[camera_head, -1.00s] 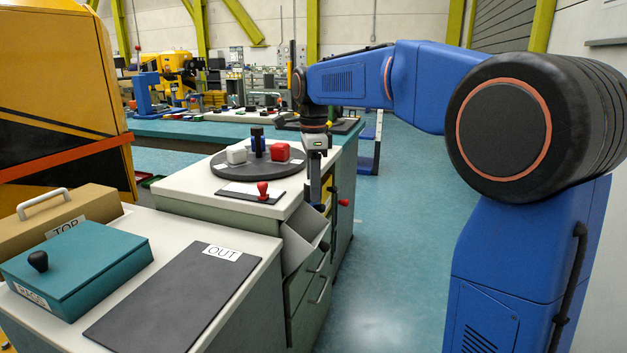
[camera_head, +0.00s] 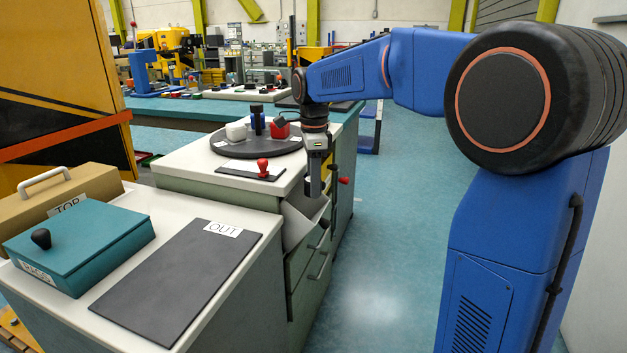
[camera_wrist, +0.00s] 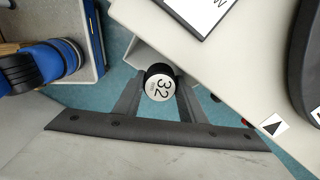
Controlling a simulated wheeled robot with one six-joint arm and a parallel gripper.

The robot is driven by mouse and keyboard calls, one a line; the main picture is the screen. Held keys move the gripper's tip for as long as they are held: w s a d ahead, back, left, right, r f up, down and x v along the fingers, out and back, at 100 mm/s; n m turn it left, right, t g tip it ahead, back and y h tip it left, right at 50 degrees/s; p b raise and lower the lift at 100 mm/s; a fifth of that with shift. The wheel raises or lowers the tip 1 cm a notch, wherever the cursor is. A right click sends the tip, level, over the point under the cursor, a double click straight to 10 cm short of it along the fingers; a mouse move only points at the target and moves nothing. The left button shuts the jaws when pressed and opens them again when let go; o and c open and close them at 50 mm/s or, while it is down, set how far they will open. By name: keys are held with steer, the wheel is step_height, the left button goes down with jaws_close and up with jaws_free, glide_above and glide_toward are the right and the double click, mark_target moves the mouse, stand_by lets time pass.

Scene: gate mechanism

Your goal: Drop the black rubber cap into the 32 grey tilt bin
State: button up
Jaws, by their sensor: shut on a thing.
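The black rubber cap (camera_wrist: 160,82) is round with a white face marked 32. My gripper (camera_wrist: 159,92) is shut on it, with one finger on each side. In the head view my gripper (camera_head: 313,190) points down beside the white-topped cabinet, and I cannot make out the cap there. The grey tilt bin (camera_head: 296,226) is tipped open from the cabinet's side, just below and left of my gripper. In the wrist view the bin (camera_wrist: 139,50) shows behind the cap, partly covered. I cannot read a number on it.
A dark turntable (camera_head: 257,145) with blocks and a red-knobbed plate (camera_head: 252,171) lie on the cabinet top. Drawers with handles (camera_head: 318,264) are below the bin. A red knob (camera_head: 343,181) sticks out right of my gripper. The floor (camera_head: 400,250) to the right is clear.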

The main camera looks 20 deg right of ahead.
steer(key=o, duration=1.1)
steer(key=shift+o, duration=0.2)
step_height(320, 180, up, 17)
steer(key=shift+r, duration=0.2)
steer(key=s+d+f+n+t, duration=0.2)
steer(key=s+d+f+n, duration=0.1)
steer(key=s+f+n, duration=0.6)
steer(key=s+d+f+n+t, duration=0.2)
steer(key=s+f+n, duration=0.8)
steer(key=s+f, duration=0.8)
steer(key=s+d, duration=0.1)
steer(key=s, duration=0.5)
steer(key=shift+s+d+n+t, duration=0.2)
steer(key=shift+d+n+t, duration=0.1)
steer(key=shift+d+t, duration=0.1)
